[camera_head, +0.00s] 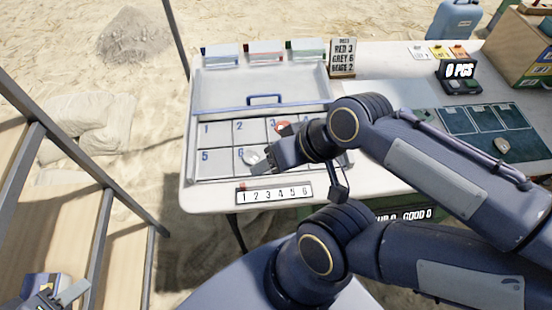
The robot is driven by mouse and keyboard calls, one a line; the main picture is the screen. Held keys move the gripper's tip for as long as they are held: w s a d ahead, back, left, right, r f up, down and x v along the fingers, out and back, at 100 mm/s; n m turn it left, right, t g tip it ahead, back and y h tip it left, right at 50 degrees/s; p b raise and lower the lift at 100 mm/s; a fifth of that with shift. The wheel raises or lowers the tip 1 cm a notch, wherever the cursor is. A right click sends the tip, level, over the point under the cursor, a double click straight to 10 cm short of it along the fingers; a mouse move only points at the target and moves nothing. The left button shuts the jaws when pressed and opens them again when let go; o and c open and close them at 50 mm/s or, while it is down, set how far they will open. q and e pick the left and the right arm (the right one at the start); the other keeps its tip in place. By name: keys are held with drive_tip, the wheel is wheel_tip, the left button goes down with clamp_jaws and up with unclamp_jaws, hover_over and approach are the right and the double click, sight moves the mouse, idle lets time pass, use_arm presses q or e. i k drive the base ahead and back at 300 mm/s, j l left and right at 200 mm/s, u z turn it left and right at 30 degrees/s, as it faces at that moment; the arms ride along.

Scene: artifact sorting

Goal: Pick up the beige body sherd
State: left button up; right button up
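A small beige sherd (502,145) lies on the dark green sectioned mat (455,122) at the right of the table. I cannot tell from its shape alone which part of a pot it is. My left gripper (58,294) is at the bottom left corner, cut by the frame edge, far from the sherd. Its fingers look apart with nothing between them. My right gripper (266,180) is over the front of the numbered tray (190,163), left of the beige sherd. Its fingers are mostly hidden by its own arm, so its opening cannot be told.
A count sign (343,58) and a display reading 0 PCS (459,70) stand behind. My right arm crosses the table's front right. A shelf frame (100,230) stands left.

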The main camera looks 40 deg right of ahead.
sight(503, 146)
drive_tip(key=z, duration=3.1)
drive_tip(key=u, duration=1.25)
drive_tip(key=i+l+u, duration=0.1)
drive_tip(key=l+u, duration=0.55)
drive_tip(key=u, duration=0.2)
drive_tip(key=l+u, duration=0.4)
drive_tip(key=k+l+u, duration=0.1)
drive_tip(key=l+u, duration=0.2)
drive_tip(key=u, duration=0.15)
drive_tip(key=k+l+u, duration=0.1)
drive_tip(key=l+u, duration=0.3)
drive_tip(key=k+l+u, duration=0.15)
drive_tip(key=u, duration=0.3)
drive_tip(key=k+l+u, duration=0.1)
drive_tip(key=k+l, duration=0.4)
drive_tip(key=k+l+u, duration=0.15)
drive_tip(key=k+l, duration=0.35)
drive_tip(key=k+l+u, duration=0.1)
drive_tip(key=k+l, duration=0.3)
drive_tip(key=k, duration=0.15)
drive_tip(key=k+l+u, duration=0.15)
drive_tip(key=k+l, duration=0.2)
drive_tip(key=k, duration=0.2)
